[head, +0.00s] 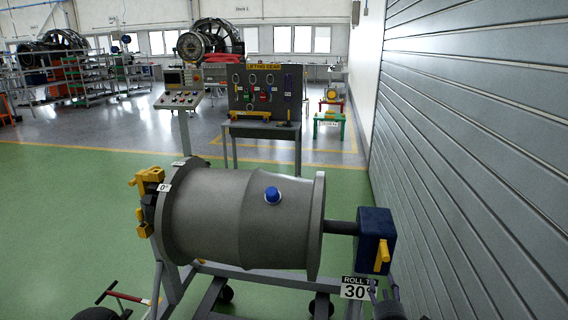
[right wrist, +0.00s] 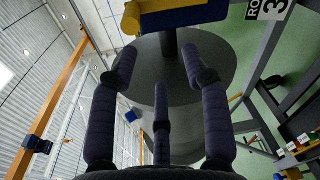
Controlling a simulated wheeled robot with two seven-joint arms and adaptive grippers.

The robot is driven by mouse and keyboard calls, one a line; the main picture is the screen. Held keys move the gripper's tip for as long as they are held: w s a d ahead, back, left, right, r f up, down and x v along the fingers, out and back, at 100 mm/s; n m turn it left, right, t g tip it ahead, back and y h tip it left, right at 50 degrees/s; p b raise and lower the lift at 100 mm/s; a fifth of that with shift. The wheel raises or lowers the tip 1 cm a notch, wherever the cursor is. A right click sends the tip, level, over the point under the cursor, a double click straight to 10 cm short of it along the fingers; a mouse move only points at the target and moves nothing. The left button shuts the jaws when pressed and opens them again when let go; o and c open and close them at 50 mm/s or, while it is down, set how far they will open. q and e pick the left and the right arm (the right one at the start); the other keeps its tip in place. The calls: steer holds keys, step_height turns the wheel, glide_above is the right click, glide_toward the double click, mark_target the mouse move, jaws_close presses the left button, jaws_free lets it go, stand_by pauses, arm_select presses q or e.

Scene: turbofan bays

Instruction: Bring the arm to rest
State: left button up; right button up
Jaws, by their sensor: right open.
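My left gripper is not in view.
The grey casing (head: 215,220) with a blue cap (head: 272,195) lies on a wheeled stand (head: 205,300). A "ROLL TO 30°" sign (head: 358,288) is beside my gripper. A ribbed grey wall (head: 470,150) closes the right side. Green floor (head: 60,220) is open at left.

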steer(key=s+a+f+m+g+y, duration=0.2)
steer(key=s+a+f+m+g, duration=0.15)
steer(key=f, duration=0.45)
steer(key=s+a+f+m+g+y, duration=0.1)
steer(key=s+a+f+m+g, duration=0.1)
steer(key=a+f+m, duration=0.45)
steer(key=s+a+f+m+g+y, duration=0.2)
steer(key=s+a+f+g, duration=0.1)
steer(key=f, duration=0.6)
steer(key=s+a+f+m+g+y, duration=0.1)
steer(key=s+a+f+m+g, duration=0.3)
steer(key=s, duration=0.6)
steer(key=s+a+f+m+g+y, duration=0.1)
steer(key=s+a+f+m+g, duration=0.2)
steer(key=s, duration=0.7)
step_height(320, 180, down, 4)
steer(key=a+m+p, duration=0.1)
steer(key=a+m, duration=0.1)
steer(key=m, duration=0.1)
steer(key=shift+a+m+g+y, duration=0.3)
steer(key=shift+a+g+y, duration=0.05)
steer(key=shift+a+y, duration=0.05)
